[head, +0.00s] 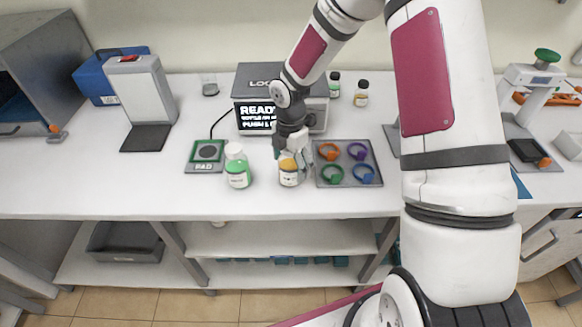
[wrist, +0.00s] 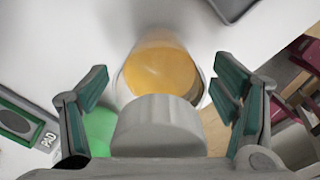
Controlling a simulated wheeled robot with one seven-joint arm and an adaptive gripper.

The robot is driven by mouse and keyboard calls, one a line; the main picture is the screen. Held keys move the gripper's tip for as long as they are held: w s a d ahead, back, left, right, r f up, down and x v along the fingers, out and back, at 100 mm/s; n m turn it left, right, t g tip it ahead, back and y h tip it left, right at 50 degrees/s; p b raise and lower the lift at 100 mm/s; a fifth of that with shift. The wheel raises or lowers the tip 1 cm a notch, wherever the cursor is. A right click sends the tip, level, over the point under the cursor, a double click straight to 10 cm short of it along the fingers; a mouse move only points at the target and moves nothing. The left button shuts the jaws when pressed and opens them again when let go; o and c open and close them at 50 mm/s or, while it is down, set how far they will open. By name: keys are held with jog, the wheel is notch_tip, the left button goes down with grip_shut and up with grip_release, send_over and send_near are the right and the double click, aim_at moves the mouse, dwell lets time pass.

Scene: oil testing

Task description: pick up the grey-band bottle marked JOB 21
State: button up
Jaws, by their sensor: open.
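A bottle with amber contents and a white label (head: 289,178) stands on the bench, below my gripper (head: 289,155). In the wrist view the amber bottle (wrist: 160,70) lies between the two open fingers, with space on both sides. A grey-white round shape (wrist: 160,122), which looks like its cap, covers its near part. The label text and band colour are too small to read, so I cannot confirm JOB 21. A green bottle with a white cap (head: 238,174) stands just left of it. It shows partly behind the left finger in the wrist view (wrist: 98,128).
A grey tray with several coloured rings (head: 348,164) lies close on the right. A green-edged pad (head: 206,152) lies left, and a grey box with a display (head: 255,114) stands behind. Two small bottles (head: 334,86) (head: 361,96) stand at the back. The bench's front strip is clear.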

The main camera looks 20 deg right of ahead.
jog(key=shift+f, duration=0.55)
jog(key=shift+w, duration=0.1)
jog(key=c, duration=1.6)
jog(key=shift+r, duration=0.1)
